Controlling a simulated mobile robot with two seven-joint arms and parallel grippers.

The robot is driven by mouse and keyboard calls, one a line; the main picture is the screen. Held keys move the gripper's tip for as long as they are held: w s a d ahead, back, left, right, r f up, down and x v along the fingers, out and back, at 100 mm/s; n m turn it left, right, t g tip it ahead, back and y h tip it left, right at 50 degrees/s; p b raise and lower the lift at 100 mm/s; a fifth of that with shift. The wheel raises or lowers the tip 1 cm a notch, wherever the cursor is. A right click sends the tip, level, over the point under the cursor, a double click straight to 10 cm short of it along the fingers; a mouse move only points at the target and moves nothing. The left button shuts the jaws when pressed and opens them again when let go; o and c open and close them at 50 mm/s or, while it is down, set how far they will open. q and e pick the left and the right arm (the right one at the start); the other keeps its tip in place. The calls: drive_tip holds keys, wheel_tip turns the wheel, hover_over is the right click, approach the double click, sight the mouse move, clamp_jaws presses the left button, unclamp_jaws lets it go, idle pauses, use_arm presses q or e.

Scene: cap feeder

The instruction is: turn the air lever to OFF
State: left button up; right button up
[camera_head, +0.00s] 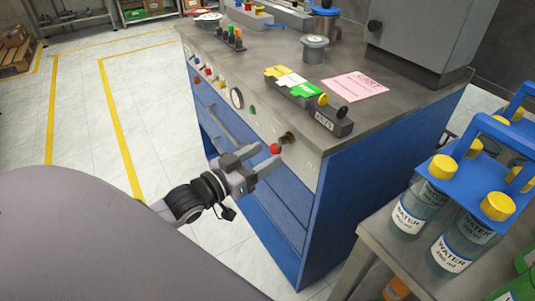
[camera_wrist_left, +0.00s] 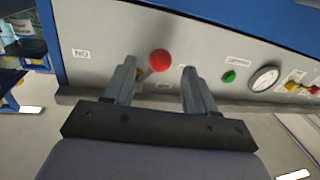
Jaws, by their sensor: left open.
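The air lever shows as a red ball knob (camera_head: 275,148) on the front panel of the blue cabinet, near its right corner. A dark fitting (camera_head: 288,137) sits just beside it. My left gripper (camera_head: 264,158) is open, its fingertips pointing at the panel on either side of the red knob. In the left wrist view the knob (camera_wrist_left: 160,60) lies between the two open fingers, apart from both in the picture. An ON label (camera_wrist_left: 81,53) appears upside down to the left. The lever's stem is mostly hidden. My right gripper is not in view.
The panel also has a green button (camera_wrist_left: 229,77) and a round gauge (camera_wrist_left: 264,78). A stand with several capped water bottles (camera_head: 420,205) is at the right. The cabinet's worktop (camera_head: 395,110) holds a pink sheet (camera_head: 355,86). The floor left of the cabinet is clear.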

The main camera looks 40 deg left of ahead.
use_arm(q)
drive_tip(key=shift+x, duration=1.05)
drive_tip(key=c, duration=1)
drive_tip(key=m, duration=0.1)
drive_tip(key=a+m+p, duration=0.1)
drive_tip(key=m, duration=0.1)
drive_tip(key=shift+w+r+t, duration=0.2)
drive_tip(key=shift+r+t, duration=0.1)
drive_tip(key=shift+r, duration=0.1)
drive_tip(key=shift+c, duration=0.2)
drive_tip(key=o, duration=1)
drive_tip(key=shift+o, duration=0.2)
